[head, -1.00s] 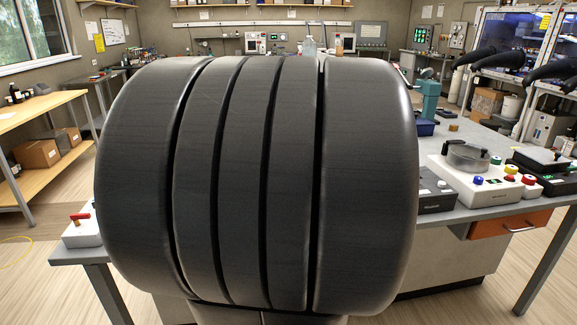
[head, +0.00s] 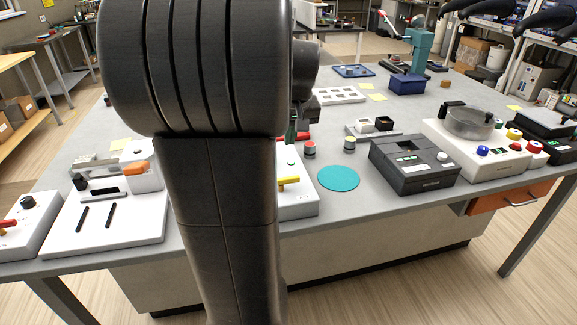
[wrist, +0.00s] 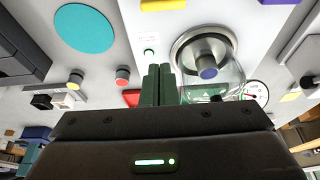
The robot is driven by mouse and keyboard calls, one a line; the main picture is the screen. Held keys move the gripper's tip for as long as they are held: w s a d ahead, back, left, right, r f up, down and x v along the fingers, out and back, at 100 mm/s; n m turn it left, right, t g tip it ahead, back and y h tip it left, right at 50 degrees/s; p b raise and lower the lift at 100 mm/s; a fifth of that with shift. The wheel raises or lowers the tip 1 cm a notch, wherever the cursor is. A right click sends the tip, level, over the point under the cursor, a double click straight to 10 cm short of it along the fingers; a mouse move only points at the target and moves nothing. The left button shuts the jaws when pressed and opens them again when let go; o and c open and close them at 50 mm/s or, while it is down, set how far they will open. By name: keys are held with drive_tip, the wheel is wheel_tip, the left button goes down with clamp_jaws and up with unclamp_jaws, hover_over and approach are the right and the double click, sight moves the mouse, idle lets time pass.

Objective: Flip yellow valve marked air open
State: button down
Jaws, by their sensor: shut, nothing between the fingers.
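The yellow valve handle (head: 289,182) is on the front part of a white box (head: 298,207), just right of my arm in the head view. It lies roughly crosswise. In the wrist view, the yellow handle (wrist: 163,5) shows at the top edge, partly cut off. No "air" label can be read. My gripper (wrist: 158,72) has its green fingers together with nothing between them, over the white box and apart from the yellow handle. In the head view my arm hides most of the box, and the gripper is largely hidden.
A glass chamber with a metal lid (wrist: 204,55) and a gauge (wrist: 256,92) stand close to my fingers. A red part (wrist: 131,98) is beside them. A teal disc (head: 338,178) and a black device (head: 414,163) lie right of the box.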

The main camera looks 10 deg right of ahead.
drive_tip(key=x, duration=0.9)
drive_tip(key=shift+w+f, duration=0.1)
drive_tip(key=shift+f, duration=0.1)
drive_tip(key=shift+s+f, duration=0.2)
drive_tip(key=shift+f, duration=0.1)
drive_tip(key=shift+s+d+p, duration=0.1)
drive_tip(key=shift+s+p, duration=0.3)
drive_tip(key=shift+s, duration=1.25)
